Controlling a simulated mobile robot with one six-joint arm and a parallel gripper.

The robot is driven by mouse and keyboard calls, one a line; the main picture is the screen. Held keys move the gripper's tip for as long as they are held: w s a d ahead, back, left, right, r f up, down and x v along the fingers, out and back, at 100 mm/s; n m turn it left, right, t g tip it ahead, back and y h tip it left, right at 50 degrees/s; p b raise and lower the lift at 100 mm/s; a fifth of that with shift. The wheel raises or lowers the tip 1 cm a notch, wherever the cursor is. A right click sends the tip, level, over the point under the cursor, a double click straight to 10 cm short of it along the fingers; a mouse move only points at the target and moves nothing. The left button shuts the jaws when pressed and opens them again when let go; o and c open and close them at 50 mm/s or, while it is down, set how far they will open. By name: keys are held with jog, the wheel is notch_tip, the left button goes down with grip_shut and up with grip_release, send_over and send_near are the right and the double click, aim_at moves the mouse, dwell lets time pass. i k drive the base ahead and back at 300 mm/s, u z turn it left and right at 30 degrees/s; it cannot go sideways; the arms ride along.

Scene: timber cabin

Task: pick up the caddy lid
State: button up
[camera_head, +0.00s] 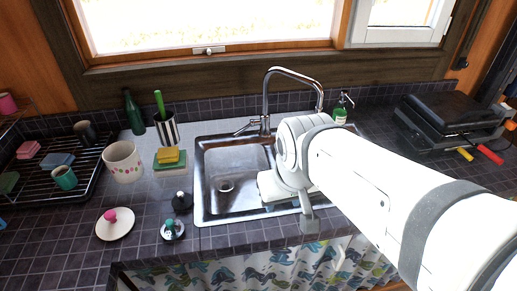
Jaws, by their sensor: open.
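The caddy lid looks to be the round white lid with a pink knob (115,223), lying flat on the dark tiled counter at the front left. A white pot with coloured dots (123,161) stands upright behind it and looks like the caddy. My white arm reaches in from the right. My gripper (309,224) is at the front edge of the sink, well to the right of the lid and apart from it. It is open, with nothing seen in it, though the wrist hides part of it.
Beside the lid are two small dark-knobbed items (172,229). A dish rack (88,180) is at left, a striped holder (168,130) behind, a black grill (450,115) at right.

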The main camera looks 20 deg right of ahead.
aim_at(115, 223)
jog(key=u, duration=1.35)
